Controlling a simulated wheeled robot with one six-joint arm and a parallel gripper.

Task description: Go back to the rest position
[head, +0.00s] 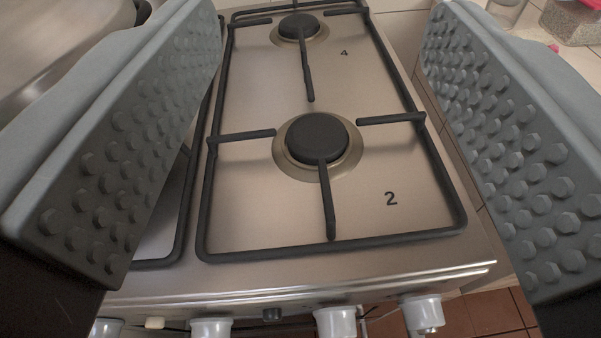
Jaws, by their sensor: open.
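My gripper (325,70) is open, with one grey studded finger at the left of the head view and the other at the right. Nothing is between the fingers. They frame a steel gas stove (255,180) seen from above. The front burner (317,138), near the number 2, and the rear burner (298,27), near the number 4, show between them. Both burners are bare under a black pan grate (330,247).
White knobs (335,321) line the stove's front edge. A large metal pot (60,40) stands at the upper left, partly hidden by the left finger. A clear container with grainy contents (572,20) is at the upper right. Brown floor tiles (490,312) show at the lower right.

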